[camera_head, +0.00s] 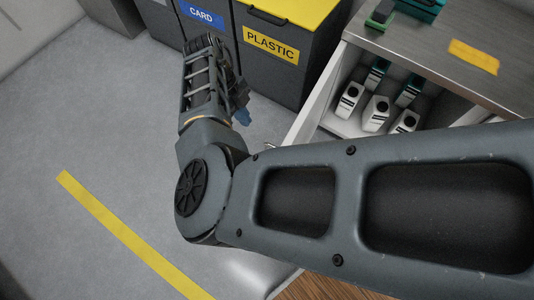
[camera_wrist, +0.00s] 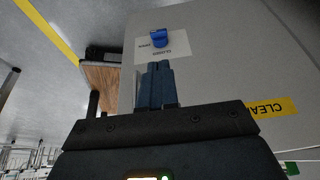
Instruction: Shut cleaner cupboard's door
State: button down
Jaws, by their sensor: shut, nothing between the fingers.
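The cleaner cupboard (camera_head: 345,85) stands at the right of the head view, open, with several white and teal bottles (camera_head: 376,112) inside. Its door (camera_head: 314,100) stands out from the front, seen nearly edge-on. In the wrist view a grey panel, seemingly this door (camera_wrist: 225,75), fills the right side. It bears a yellow label starting "CLEA" (camera_wrist: 268,108), a white label and a blue tab (camera_wrist: 161,38). My gripper (camera_wrist: 158,68) is shut and empty, its tips just below the white label in the picture; contact cannot be told. In the head view my gripper (camera_head: 242,110) is left of the door.
A plastic bin (camera_head: 275,60) with a yellow lid and a card bin (camera_head: 205,20) stand behind my gripper. The worktop (camera_head: 430,45) above the cupboard holds an orange cloth (camera_head: 473,56) and green items. Grey floor (camera_head: 90,130) with a yellow stripe is clear at left.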

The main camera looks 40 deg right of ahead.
jog(key=b+x, duration=1)
jog(key=x, duration=1)
jog(key=shift+s+b, duration=0.2)
jog(key=shift+b, duration=0.1)
jog(key=shift+s, duration=0.1)
